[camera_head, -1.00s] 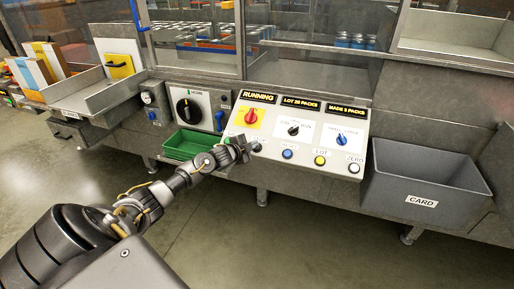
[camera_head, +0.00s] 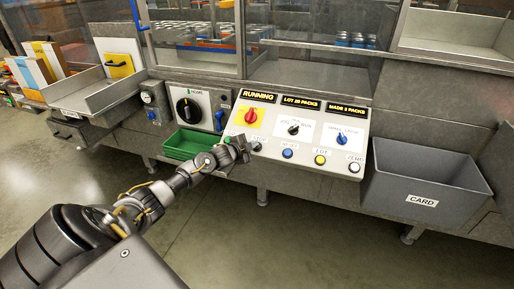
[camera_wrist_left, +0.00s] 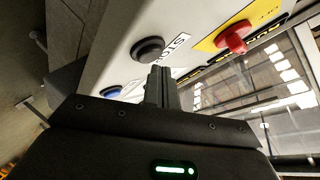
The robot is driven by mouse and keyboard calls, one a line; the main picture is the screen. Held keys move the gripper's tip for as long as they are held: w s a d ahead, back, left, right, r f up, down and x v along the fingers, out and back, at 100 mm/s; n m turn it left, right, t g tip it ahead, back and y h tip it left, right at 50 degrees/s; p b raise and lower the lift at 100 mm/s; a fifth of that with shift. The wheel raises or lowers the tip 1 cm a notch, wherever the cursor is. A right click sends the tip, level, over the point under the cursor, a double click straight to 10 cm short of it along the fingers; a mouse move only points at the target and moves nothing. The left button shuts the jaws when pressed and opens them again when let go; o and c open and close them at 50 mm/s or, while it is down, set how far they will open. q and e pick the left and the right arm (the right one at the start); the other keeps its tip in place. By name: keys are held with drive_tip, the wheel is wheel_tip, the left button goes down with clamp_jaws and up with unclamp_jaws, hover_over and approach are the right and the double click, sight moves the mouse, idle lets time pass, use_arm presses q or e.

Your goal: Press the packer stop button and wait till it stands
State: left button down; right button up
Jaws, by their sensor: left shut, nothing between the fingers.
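The packer's sloped control panel (camera_head: 325,160) carries a black STOP button (camera_head: 257,146); its dark cap and STOP label also show in the left wrist view (camera_wrist_left: 148,50). The display (camera_head: 258,96) above reads RUNNING. My left gripper (camera_head: 243,149) is shut and empty, just left of the STOP button in the head view. In the left wrist view its closed fingertips (camera_wrist_left: 163,74) point at the panel close to the button; I cannot tell whether they touch the panel. The gripper and wrist hide the panel's lower left part. My right gripper is not in view.
A red knob on a yellow plate (camera_head: 250,117) sits above the STOP button. Blue (camera_head: 288,154), yellow (camera_head: 320,160) and white (camera_head: 354,167) buttons lie to its right. A green tray (camera_head: 184,146) is left, a grey CARD bin (camera_head: 425,180) right.

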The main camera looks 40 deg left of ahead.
use_arm(q)
drive_tip(key=shift+w+a+f+b, duration=0.1)
drive_tip(key=shift+w+f+b, duration=0.2)
drive_tip(key=shift+f+b, duration=0.25)
idle(0.7)
drive_tip(key=shift+r, duration=0.1)
idle(0.3)
drive_tip(key=shift+s+r+p, duration=0.45)
drive_tip(key=shift+r+p, duration=0.2)
drive_tip(key=shift+p, duration=0.55)
drive_tip(key=r+p, duration=0.1)
drive_tip(key=p, duration=0.1)
drive_tip(key=s+r+p, duration=0.1)
drive_tip(key=r+p, duration=0.1)
drive_tip(key=s+d+r+p, duration=0.1)
drive_tip(key=p, duration=0.1)
drive_tip(key=shift+s+r, duration=0.15)
idle(0.4)
